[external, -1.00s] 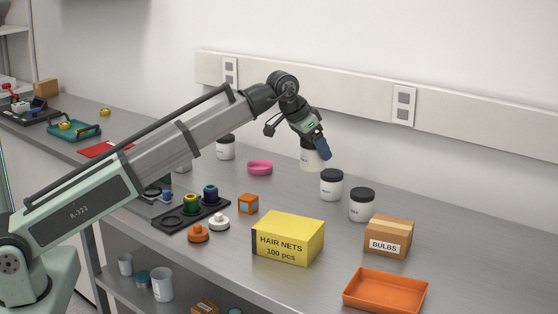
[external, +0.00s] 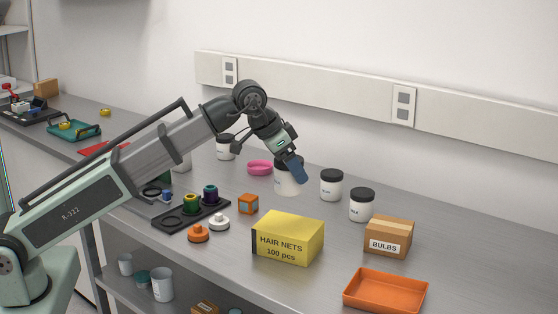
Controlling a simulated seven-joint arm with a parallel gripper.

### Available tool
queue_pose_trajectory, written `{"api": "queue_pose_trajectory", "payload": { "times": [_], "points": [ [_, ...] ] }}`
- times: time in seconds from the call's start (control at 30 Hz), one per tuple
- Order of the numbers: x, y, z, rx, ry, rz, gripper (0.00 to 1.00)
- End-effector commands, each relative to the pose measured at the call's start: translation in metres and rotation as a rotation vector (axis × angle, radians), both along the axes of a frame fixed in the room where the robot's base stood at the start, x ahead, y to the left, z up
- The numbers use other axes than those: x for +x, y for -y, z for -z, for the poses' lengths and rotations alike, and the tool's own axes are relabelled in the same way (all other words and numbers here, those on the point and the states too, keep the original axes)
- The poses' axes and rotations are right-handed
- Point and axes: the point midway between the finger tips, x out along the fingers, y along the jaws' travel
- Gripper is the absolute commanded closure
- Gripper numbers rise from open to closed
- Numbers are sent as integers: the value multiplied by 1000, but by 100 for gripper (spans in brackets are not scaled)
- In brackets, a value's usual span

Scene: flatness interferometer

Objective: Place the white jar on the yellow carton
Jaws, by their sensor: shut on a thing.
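My gripper (external: 291,168) is shut on a white jar (external: 287,184) with a dark lid. The blue finger covers part of the jar's right side. The jar looks upright and held above the bench, behind the yellow carton. The yellow carton (external: 287,240), marked HAIR NETS 100 pcs, stands on the bench nearer the camera, and its top is bare. Other white jars with black lids stand on the bench: one (external: 331,187) right of my gripper, one (external: 361,206) further right, and one (external: 225,148) at the back left.
A cardboard BULBS box (external: 388,238) and an orange tray (external: 385,292) are right of the carton. An orange cube (external: 248,204), a black holder (external: 190,215) and orange and white knobs are to its left. A pink dish (external: 260,167) lies behind.

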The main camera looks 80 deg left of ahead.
Motion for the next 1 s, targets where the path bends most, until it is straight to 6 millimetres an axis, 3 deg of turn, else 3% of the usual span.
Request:
{"api": "queue_pose_trajectory", "payload": {
  "times": [0.3,0.8,1.0],
  "points": [
    [0,0,47,0,-1,0,60],
    [0,0,88,0,0,0,60],
    [1,0,88,0,1,0,60]
  ]
}}
